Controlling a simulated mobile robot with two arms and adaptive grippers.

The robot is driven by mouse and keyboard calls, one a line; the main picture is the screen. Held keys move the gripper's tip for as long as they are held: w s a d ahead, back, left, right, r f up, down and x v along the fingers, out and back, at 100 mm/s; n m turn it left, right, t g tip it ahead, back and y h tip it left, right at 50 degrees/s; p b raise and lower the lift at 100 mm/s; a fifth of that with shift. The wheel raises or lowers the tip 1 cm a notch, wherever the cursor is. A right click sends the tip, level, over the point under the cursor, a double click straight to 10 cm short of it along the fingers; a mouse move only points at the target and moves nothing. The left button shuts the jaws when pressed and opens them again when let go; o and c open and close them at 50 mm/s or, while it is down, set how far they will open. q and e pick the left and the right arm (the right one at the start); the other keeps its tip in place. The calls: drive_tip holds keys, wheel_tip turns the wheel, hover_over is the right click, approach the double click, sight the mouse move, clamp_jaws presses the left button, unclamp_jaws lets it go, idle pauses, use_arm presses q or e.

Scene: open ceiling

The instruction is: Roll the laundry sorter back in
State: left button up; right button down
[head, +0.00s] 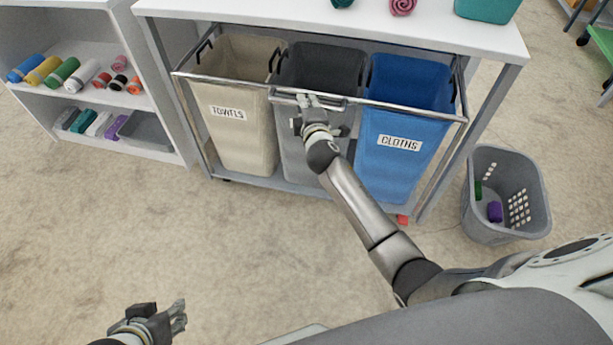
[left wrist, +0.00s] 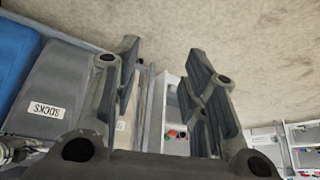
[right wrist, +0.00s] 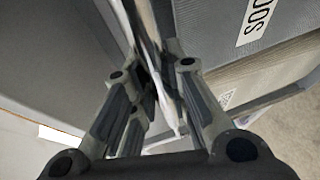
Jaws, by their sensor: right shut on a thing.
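The laundry sorter (head: 222,82) is a metal frame with three bins under a white-topped table (head: 330,22). Its front rail stands out past the tabletop's front edge. The bins are a beige one labelled TOWELS (head: 240,140), a grey one (head: 295,155) and a blue one labelled CLOTHS (head: 385,165). The grey bin's label reads SOCKS in the left wrist view (left wrist: 70,85). My right gripper (head: 307,102) is shut on the handle (head: 342,104) at the middle of the front rail; its fingers partly hide it. My left gripper (head: 165,318) is open and empty, low over the floor.
A white shelf (head: 150,135) with rolled towels stands left of the sorter. A grey laundry basket (head: 490,225) with a few items stands on the floor at right. A small red thing (head: 402,219) is at the sorter's front right foot.

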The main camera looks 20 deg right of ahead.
sight(311, 91)
use_arm(q)
drive_tip(key=w, duration=0.1)
drive_tip(key=w+r+t, duration=0.1)
drive_tip(key=w+d+t, duration=0.1)
drive_tip(key=shift+w+d+r+h+b, duration=0.1)
drive_tip(key=shift+w+r+h+b, duration=0.15)
drive_tip(key=shift+h+b, duration=0.1)
use_arm(e)
drive_tip(key=w+d, duration=0.2)
drive_tip(key=w, duration=0.1)
drive_tip(key=shift+w+d+r, duration=0.15)
drive_tip(key=shift+w+d, duration=0.15)
drive_tip(key=c, duration=1.3)
unclamp_jaws()
drive_tip(key=shift+w, duration=0.1)
drive_tip(key=shift+c, duration=0.2)
drive_tip(key=v, duration=1.2)
